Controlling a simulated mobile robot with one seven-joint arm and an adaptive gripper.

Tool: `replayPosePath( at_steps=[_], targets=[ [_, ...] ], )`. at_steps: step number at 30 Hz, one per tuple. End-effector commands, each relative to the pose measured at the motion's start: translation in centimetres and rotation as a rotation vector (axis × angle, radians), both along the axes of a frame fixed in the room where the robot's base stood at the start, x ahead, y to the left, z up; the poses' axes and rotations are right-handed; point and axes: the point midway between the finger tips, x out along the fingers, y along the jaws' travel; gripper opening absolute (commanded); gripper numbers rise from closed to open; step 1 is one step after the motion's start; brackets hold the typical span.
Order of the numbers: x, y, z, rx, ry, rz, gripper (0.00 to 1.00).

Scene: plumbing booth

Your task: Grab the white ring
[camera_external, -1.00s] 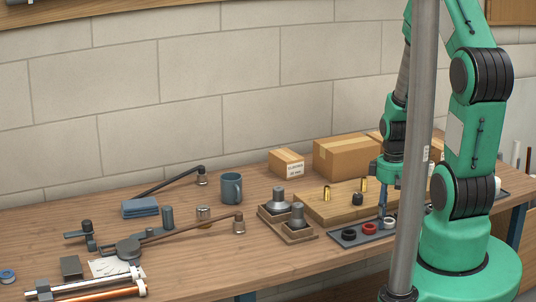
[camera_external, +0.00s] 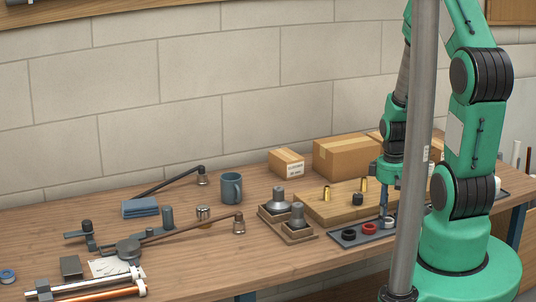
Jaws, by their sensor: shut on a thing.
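The white ring (camera_external: 389,223) is at the right end of a row of rings on a dark tray (camera_external: 349,241), partly hidden by the grey pole. A red ring (camera_external: 369,229) and a black ring (camera_external: 348,234) sit to its left on the tray. My gripper (camera_external: 385,215) points down at the white ring and is shut on it. The fingertips are small here, and I cannot tell whether the ring is clear of the tray.
A wooden board (camera_external: 320,207) with brass fittings lies behind the tray. Cardboard boxes (camera_external: 340,158) stand at the back. A wooden block with grey metal parts (camera_external: 290,230) is to the left. The grey pole (camera_external: 411,180) blocks part of the view.

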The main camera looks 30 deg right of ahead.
Motion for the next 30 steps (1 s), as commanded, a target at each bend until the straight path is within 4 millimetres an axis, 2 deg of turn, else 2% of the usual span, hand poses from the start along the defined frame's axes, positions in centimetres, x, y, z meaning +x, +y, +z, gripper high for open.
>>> replayPosePath(
  at_steps=[8, 15, 30],
  targets=[
    [0.0, 0.0, 1.0, -0.001, -0.001, 0.0, 0.2],
    [0.1, 0.0, 4.0, -0.001, -0.003, 0.0, 0.2],
    [-9.9, 2.3, 4.6, 0.0, 0.001, 0.0, 0.19]
  ],
)
